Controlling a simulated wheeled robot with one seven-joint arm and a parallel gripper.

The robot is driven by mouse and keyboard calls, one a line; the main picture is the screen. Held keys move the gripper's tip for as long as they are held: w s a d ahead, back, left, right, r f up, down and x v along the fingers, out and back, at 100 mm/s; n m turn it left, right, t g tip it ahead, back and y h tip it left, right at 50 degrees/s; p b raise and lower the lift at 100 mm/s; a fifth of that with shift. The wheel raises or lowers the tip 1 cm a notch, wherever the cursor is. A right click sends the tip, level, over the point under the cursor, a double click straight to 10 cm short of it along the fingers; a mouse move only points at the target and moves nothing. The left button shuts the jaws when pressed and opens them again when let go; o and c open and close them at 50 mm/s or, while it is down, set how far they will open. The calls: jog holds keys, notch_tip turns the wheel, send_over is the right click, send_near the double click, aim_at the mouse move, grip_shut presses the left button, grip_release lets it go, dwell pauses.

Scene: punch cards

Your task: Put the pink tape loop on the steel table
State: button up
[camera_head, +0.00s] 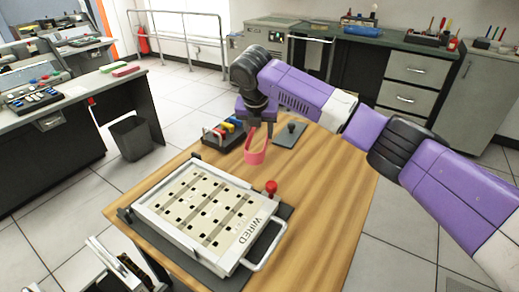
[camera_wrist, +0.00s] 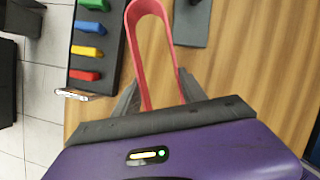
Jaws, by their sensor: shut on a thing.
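A pink tape loop (camera_head: 255,152) hangs below my gripper (camera_head: 257,125) over the wooden table in the head view. In the wrist view the pink loop (camera_wrist: 150,40) stands out from between the two dark fingers of my gripper (camera_wrist: 158,92), which are shut on it. I cannot tell from the head view whether its lower end touches the wood. No table that is clearly the steel table can be picked out; a dark-topped bench with drawers (camera_head: 375,37) stands at the back.
The wooden table (camera_head: 330,180) carries a cream board marked WIRED (camera_head: 195,215), a red knob (camera_head: 271,187), a rack of coloured blocks (camera_head: 222,133) and a dark plate (camera_head: 290,135). A left bench (camera_head: 75,97), a bin (camera_head: 131,137) and a rail (camera_head: 180,37) stand beyond. Tiled floor is open between.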

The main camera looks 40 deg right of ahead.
jog(key=shift+f, duration=3.2)
jog(key=shift+f, duration=0.1)
jog(key=o, duration=1.4)
jog(key=shift+o, duration=0.2)
